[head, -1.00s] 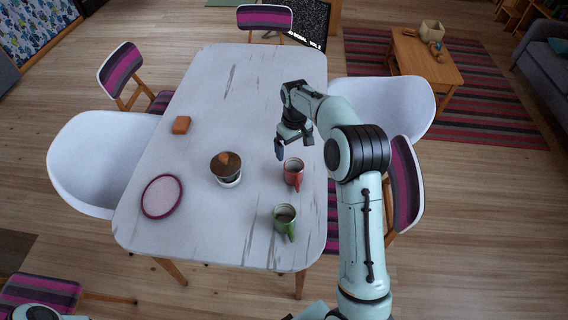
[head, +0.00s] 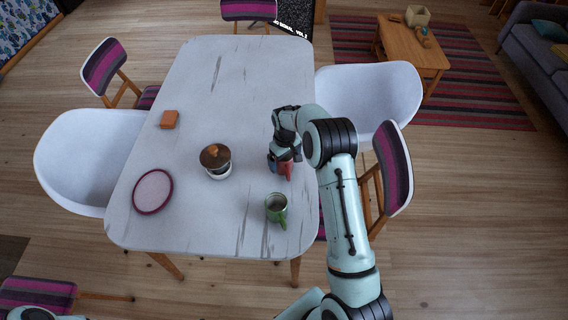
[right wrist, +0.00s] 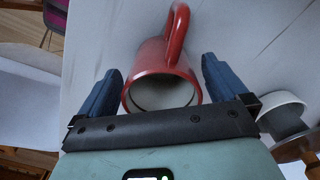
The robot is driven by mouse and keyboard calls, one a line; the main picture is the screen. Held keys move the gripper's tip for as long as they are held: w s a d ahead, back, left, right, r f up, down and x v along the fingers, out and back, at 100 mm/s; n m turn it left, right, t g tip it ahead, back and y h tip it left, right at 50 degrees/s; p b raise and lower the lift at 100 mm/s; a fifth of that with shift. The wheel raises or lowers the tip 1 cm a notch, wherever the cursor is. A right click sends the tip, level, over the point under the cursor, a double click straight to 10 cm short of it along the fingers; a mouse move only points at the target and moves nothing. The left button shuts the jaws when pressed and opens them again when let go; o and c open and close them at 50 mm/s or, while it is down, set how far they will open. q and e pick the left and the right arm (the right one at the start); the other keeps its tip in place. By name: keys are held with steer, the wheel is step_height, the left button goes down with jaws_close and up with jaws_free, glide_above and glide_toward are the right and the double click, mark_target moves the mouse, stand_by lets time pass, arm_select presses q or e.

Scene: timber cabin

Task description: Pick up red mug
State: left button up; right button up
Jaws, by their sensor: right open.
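The red mug (head: 286,170) stands on the table near its right edge, partly hidden by my right gripper in the head view. My right gripper (head: 281,163) is over the mug, with its fingers open. In the right wrist view the red mug (right wrist: 163,68) lies between the two blue fingers of the gripper (right wrist: 160,92), one on each side, with gaps showing. Its handle points away from the gripper, toward the top of that view. My left gripper is not in view.
A green mug (head: 276,208) stands just nearer than the red one.

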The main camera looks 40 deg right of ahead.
steer(key=c, duration=1.1)
